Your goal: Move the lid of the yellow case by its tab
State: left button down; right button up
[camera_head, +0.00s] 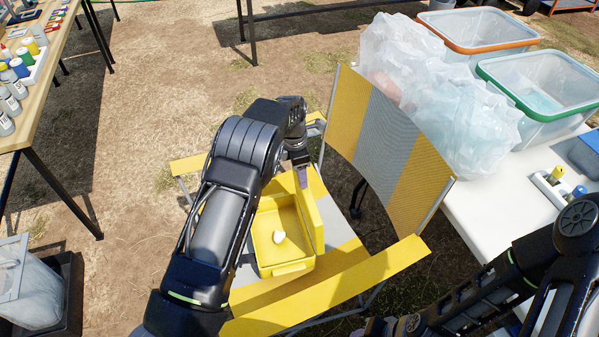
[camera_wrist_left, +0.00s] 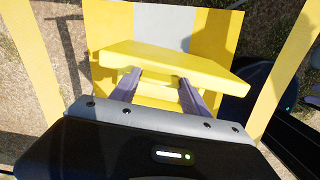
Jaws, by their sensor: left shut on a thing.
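The yellow case (camera_head: 262,252) sits on the seat of a folding chair in the head view. My right gripper is out of view; only my right arm shows at lower right.
The chair (camera_head: 345,283) has yellow armrests and a striped back (camera_head: 385,135) close to the right of the lid. A white table (camera_head: 490,205) with a plastic bag (camera_head: 440,95) and clear bins stands beyond. A wooden table with bottles is at upper left.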

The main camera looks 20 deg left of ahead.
pick_arm(q)
jog(key=shift+s+d+f, duration=0.1)
jog(key=shift+s+f, duration=0.2)
jog(key=shift+f, duration=0.05)
dwell(0.3)
jog(key=c, duration=0.9)
grip_release()
jog(key=shift+c, duration=0.2)
jog(key=o, duration=0.4)
jog(key=shift+w+r, duration=0.1)
jog(key=shift+w, duration=0.05)
jog(key=shift+r, duration=0.1)
jog(key=shift+w+r, duration=0.1)
jog(key=shift+r, duration=0.5)
jog(key=r, duration=0.6)
jog(key=shift+s+a+r+b, duration=0.25)
jog(key=shift+a+b, duration=0.1)
